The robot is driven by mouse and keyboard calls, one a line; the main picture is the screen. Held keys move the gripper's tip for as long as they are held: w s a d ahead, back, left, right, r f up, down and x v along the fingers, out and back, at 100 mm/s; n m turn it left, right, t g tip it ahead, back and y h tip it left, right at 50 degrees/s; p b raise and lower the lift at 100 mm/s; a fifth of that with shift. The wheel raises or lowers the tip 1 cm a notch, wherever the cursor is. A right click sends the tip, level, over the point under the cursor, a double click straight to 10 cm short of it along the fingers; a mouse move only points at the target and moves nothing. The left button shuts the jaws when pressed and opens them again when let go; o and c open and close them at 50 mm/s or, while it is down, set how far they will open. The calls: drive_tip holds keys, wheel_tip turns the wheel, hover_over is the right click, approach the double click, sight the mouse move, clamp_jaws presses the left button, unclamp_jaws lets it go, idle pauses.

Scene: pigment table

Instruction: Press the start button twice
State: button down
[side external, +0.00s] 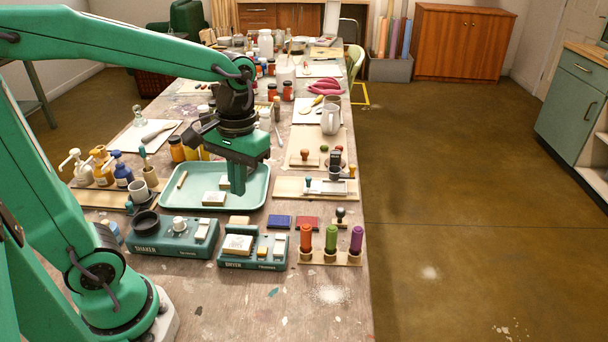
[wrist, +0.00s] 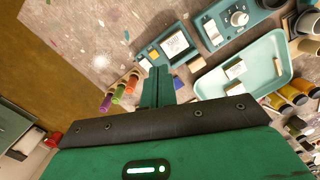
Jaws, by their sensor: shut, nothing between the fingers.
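Two teal machines stand on the table: one labelled shaker (side external: 146,249), with a round white knob and a pale rectangular piece, and one labelled dryer (side external: 232,264), with a pale slab and small yellow and white pieces on top. They also show in the wrist view as the shaker (wrist: 214,36) and the dryer (wrist: 152,52). No label reading "start" is legible, so I cannot tell which piece is the start button. My gripper (side external: 238,188) is shut and empty, pointing down above the tray's right part, behind the dryer. In the wrist view its fingers (wrist: 159,75) partly cover the dryer's near side.
A teal tray (side external: 174,201) with small pale blocks lies behind the machines. Orange, green and purple tubes (side external: 331,238) stand in a rack right of the dryer. Blue and red pads (side external: 279,222) lie behind it. Bottles crowd the left. The front right table corner is mostly clear.

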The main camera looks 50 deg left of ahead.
sight(265, 248)
drive_tip(key=w+f+n+g, duration=0.3)
drive_tip(key=f+n+g, duration=0.1)
drive_tip(key=f+g, duration=0.2)
drive_tip(key=shift+w+d+f, duration=0.35)
drive_tip(key=shift+w+d, duration=0.05)
drive_tip(key=shift+f, duration=0.15)
idle(0.5)
drive_tip(key=shift+f, duration=4.25)
drive_tip(key=shift+f, duration=0.85)
drive_tip(key=shift+r, duration=0.1)
idle(0.3)
drive_tip(key=shift+r, duration=0.75)
